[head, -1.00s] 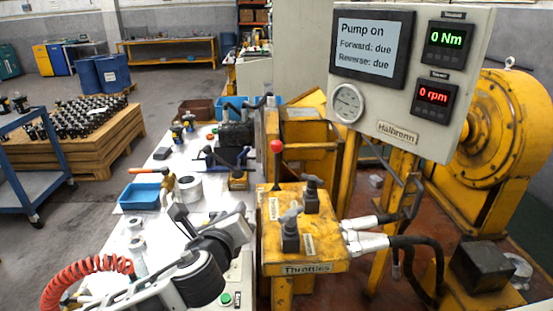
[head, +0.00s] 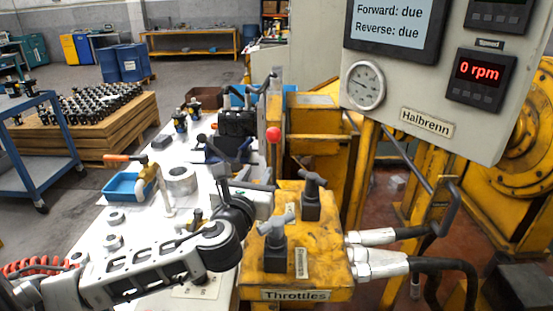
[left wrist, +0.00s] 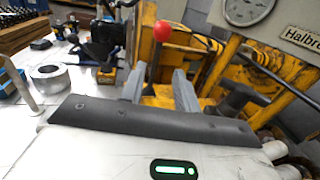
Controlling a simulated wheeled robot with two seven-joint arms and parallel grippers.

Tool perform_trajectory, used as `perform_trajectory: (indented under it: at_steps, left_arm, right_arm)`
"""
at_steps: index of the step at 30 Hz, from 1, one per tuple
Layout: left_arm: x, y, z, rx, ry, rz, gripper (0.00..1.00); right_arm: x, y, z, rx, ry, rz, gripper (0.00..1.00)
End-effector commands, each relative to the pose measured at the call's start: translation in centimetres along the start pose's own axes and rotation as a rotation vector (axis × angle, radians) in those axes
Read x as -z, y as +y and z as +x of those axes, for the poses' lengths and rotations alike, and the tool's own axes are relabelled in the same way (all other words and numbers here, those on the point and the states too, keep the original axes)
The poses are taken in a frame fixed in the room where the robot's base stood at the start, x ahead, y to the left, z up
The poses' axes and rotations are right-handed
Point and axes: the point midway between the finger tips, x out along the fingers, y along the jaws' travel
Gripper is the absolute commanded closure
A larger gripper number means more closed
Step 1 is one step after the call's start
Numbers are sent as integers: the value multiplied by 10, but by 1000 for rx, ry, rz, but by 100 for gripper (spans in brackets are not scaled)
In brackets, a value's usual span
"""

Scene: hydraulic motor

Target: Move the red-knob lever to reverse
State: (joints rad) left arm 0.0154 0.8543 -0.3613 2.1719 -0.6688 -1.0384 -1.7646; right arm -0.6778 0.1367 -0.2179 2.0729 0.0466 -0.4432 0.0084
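My left gripper (head: 267,196) is just in front of the lever, low beside the box's left edge. In the left wrist view the two grey fingers (left wrist: 159,88) are apart with nothing between them. The red knob (left wrist: 163,31) shows beyond and above the gap between the fingers, apart from them. The readout panel (head: 397,28) says "Forward: due" and "Reverse: due". My right gripper is not in view.
Two grey-handled throttles (head: 274,240) (head: 312,195) stand on the box, close right of my left gripper. Hoses (head: 400,264) leave its right side. The speed display (head: 479,72) reads 0 rpm. A white bench (head: 150,232) with a blue tray (head: 125,186) lies left.

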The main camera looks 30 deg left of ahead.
Motion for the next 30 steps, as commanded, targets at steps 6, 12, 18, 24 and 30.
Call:
perform_trajectory:
  at_steps: [6, 12, 18, 24, 30]
  left_arm:
    - [18, 0, 3, -1, -1, -1, 69]
    - [15, 0, 30, -3, -2, -3, 69]
    - [15, 0, 74, -3, -1, -3, 69]
    - [16, 0, 117, -3, 0, -5, 69]
    - [17, 0, 147, -2, 0, -2, 69]
  right_arm:
    - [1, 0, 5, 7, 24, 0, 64]
    - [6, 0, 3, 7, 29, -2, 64]
    - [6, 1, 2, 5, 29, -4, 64]
    - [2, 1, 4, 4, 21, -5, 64]
    - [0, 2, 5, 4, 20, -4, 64]
